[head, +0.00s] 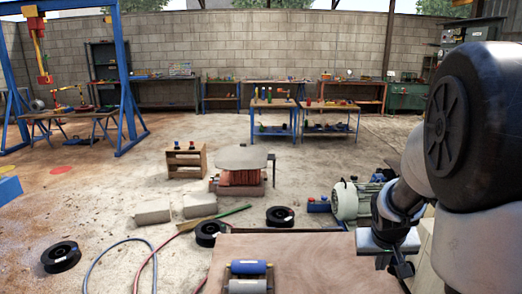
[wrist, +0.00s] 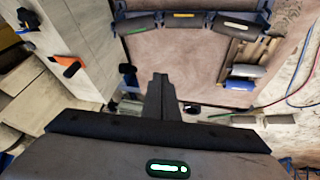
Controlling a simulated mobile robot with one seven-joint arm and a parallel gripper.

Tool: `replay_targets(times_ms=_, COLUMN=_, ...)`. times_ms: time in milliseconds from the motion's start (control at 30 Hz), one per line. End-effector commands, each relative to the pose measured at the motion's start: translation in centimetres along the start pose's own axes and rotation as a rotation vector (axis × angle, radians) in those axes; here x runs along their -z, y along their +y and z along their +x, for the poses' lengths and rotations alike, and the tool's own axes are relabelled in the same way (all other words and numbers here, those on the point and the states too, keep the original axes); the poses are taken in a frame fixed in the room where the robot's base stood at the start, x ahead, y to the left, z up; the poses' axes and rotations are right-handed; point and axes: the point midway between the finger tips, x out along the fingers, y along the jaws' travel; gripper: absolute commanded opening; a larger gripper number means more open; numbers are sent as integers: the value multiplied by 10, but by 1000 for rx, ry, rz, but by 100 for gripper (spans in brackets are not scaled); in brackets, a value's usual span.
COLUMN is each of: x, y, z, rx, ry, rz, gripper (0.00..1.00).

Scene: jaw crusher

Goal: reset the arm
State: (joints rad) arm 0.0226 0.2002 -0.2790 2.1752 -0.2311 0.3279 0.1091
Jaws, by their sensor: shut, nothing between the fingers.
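My arm shows at the right of the head view, and my gripper (head: 402,268) hangs low at the right edge of the brown tabletop. In the wrist view my gripper (wrist: 160,78) points away from the camera with its dark fingers together and nothing between them. It appears apart from the tabletop.
The brown tabletop (head: 310,262) carries a blue roller (head: 248,267) and a grey roller (head: 248,286). The wrist view shows several rollers (wrist: 185,20) in a rack.

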Motion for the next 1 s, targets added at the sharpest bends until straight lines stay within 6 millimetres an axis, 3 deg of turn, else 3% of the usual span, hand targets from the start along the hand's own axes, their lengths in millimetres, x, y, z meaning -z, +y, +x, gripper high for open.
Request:
replay_targets(times_ms=33, x=-2, y=-9, z=-28, rx=28, ry=15, rz=5, gripper=0)
replay_targets(times_ms=200, x=-27, y=-39, z=-109, rx=114, ry=32, rz=-5, gripper=0)
replay_targets(times_ms=400, x=-73, y=-66, z=-182, rx=191, ry=49, rz=-47, gripper=0)
replay_targets(times_ms=600, x=-113, y=-80, z=-223, rx=231, ry=62, rz=-91, gripper=0)
replay_targets(times_ms=800, x=-150, y=-88, z=-248, rx=254, ry=75, rz=-132, gripper=0)
replay_targets(times_ms=1000, x=-124, y=-79, z=-295, rx=253, ry=67, rz=-129, gripper=0)
